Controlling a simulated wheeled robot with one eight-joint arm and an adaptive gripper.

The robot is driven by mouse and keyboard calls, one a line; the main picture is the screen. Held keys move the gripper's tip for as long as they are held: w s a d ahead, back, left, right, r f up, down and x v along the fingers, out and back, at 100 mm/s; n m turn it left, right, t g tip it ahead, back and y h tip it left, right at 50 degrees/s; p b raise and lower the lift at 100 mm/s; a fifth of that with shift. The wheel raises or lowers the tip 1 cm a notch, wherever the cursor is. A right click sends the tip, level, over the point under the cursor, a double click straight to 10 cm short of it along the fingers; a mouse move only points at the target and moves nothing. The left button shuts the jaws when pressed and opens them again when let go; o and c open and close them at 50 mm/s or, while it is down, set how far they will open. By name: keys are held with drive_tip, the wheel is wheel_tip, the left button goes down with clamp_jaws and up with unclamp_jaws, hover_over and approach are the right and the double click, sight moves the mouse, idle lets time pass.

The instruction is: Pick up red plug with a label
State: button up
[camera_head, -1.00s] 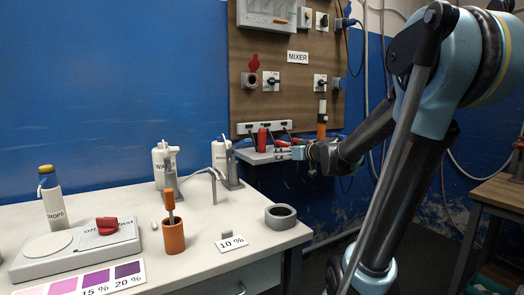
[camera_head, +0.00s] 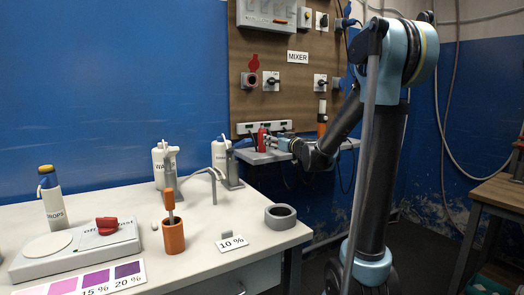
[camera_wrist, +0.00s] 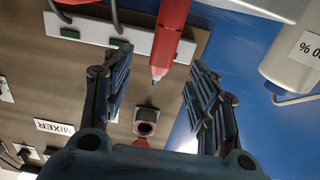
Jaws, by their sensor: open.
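The red plug (camera_head: 262,138) stands at the small shelf below the mixer board in the head view. In the wrist view the red plug (camera_wrist: 171,38) hangs from the top edge, between the fingers, with its narrow dark tip pointing down in the picture. My gripper (camera_wrist: 160,62) is open, one finger on each side of the plug, with gaps on both sides. In the head view my gripper (camera_head: 273,142) is right beside the plug. I cannot make out a label on the plug.
The mixer board (camera_head: 300,95) with a socket (camera_head: 250,80) and switches rises behind the shelf (camera_head: 258,157). A white bottle (camera_head: 219,154) stands near the shelf's left. The desk holds an orange cup (camera_head: 173,236), a grey ring (camera_head: 281,217) and a scale (camera_head: 75,248).

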sight(262, 137)
drive_tip(key=x, duration=0.5)
drive_tip(key=shift+a, duration=0.1)
drive_tip(key=shift+f+x, duration=0.15)
drive_tip(key=shift+x, duration=1.2)
drive_tip(key=shift+f+x, duration=0.15)
drive_tip(key=shift+x, duration=1.2)
drive_tip(key=shift+s+a, duration=0.1)
drive_tip(key=shift+s, duration=0.05)
clamp_jaws()
